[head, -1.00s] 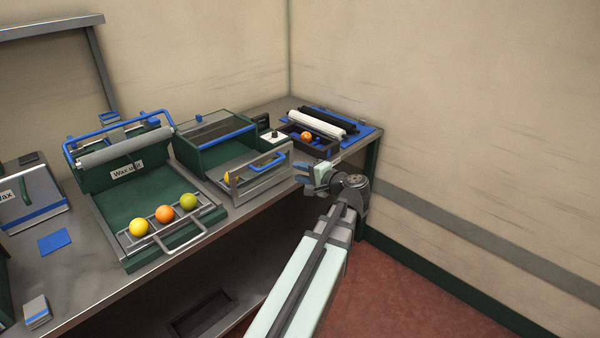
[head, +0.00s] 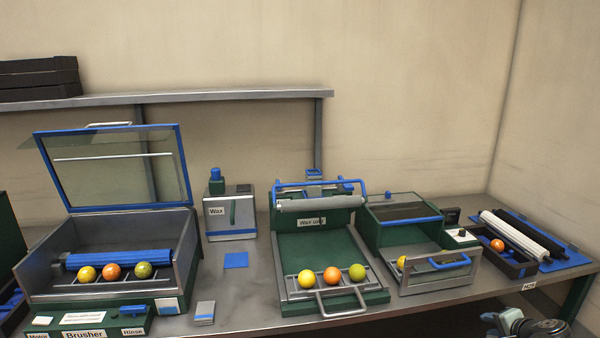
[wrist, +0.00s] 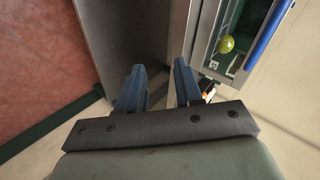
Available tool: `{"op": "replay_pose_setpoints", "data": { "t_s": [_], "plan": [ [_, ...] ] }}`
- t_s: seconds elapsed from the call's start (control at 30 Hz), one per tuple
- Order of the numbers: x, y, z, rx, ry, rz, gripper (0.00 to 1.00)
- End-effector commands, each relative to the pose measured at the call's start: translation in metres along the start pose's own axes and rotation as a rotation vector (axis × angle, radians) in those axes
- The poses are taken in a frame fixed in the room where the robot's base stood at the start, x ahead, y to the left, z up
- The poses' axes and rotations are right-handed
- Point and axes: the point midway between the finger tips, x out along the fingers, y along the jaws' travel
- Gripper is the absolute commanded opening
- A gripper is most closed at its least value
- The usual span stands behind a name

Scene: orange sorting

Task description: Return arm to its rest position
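My gripper (wrist: 159,66) shows in the wrist view with its two blue fingers apart and nothing between them. The grey bench edge lies beyond the fingertips. In the head view only part of my arm shows at the bottom right corner, in front of the bench's right end; the fingers are not clearly seen there.
The bench (head: 255,305) holds an open brusher (head: 110,215), a wax unit (head: 325,245), a drawer unit (head: 425,270) and a dark tray with an orange (head: 497,245). Yellow, orange and green fruit sit in rows. A yellow-green fruit (wrist: 226,44) shows right of the fingers.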

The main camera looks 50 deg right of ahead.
Motion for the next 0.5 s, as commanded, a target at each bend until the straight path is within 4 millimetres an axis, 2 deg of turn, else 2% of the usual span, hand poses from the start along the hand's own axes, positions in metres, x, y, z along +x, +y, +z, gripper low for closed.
{"op": "replay_pose_setpoints", "data": {
  "t_s": [0.1,0.2,0.37,0.5],
  "plan": [
    [0.010,0.042,0.015,-0.027,-0.025,0.130,0.35],
    [0.027,0.064,0.034,-0.058,-0.066,0.218,0.35],
    [0.061,0.087,0.074,-0.123,-0.155,0.332,0.35],
    [0.094,0.100,0.116,-0.196,-0.245,0.415,0.35]
  ]
}}
